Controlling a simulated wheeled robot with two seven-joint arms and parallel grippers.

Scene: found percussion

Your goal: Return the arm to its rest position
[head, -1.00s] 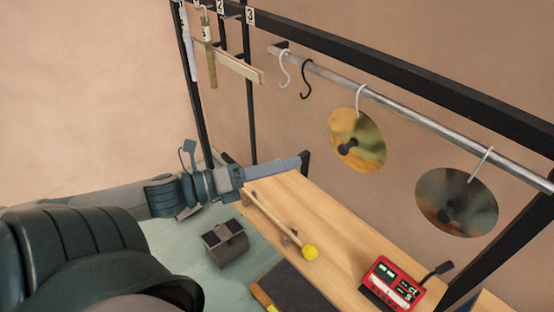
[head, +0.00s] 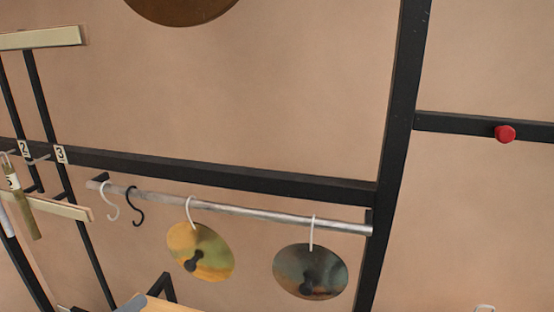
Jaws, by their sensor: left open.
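The rest of my left arm is below the picture. My right gripper is not in view. A small strip of the wooden table (head: 170,305) shows just right of the left gripper.
A metal rail (head: 255,212) carries a yellowish disc (head: 200,252) and a dark disc (head: 310,272) on white hooks. An empty white hook (head: 111,205) and black hook (head: 134,210) hang left of them. A black frame post (head: 396,130) stands right. A red knob (head: 504,134) sits on a bar.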

